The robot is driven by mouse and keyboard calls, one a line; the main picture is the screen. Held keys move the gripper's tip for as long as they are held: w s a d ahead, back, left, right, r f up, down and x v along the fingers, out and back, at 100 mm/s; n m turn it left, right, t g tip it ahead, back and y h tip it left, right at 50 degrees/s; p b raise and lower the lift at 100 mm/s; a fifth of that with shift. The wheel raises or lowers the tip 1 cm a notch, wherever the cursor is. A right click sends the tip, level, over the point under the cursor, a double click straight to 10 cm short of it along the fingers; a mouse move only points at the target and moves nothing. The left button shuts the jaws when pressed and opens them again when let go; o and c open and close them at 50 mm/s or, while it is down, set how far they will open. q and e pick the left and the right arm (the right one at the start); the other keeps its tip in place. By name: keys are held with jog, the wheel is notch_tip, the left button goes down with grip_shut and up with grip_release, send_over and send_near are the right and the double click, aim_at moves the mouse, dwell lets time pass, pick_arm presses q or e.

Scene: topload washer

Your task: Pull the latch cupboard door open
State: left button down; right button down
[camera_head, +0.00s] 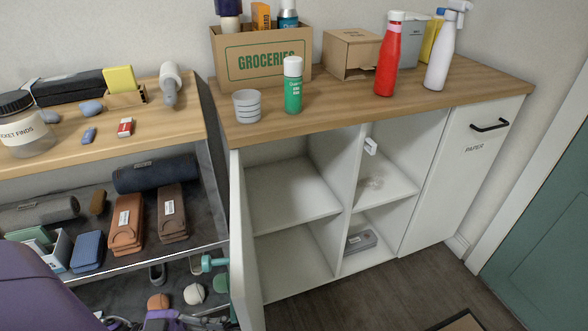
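The white cupboard door (243,250) stands swung open at the left side of the cupboard, seen nearly edge-on. The cupboard's inside shows, with a middle divider (352,190) and shelves on both sides. A small white latch piece (370,146) is at the divider's upper front edge. My purple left arm comes in at the lower left. Purple and dark parts that look like my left gripper (175,319) show at the bottom edge, near the door's lower part. They are cut off, so finger opening and any contact with the door cannot be made out. My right gripper is out of view.
The wooden counter (430,98) holds a groceries box (262,62), a green bottle (293,86), a cup (246,107) and spray bottles. A crowded shelf unit (190,250) stands left of the door. The floor (400,295) before the cupboard is mostly clear; a mat (462,321) lies lower right.

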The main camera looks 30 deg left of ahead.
pick_arm(q)
jog(key=shift+s+a+f, duration=0.15)
jog(key=shift+s+a, duration=0.05)
jog(key=c, duration=2.1)
grip_release()
jog(key=v, duration=1.2)
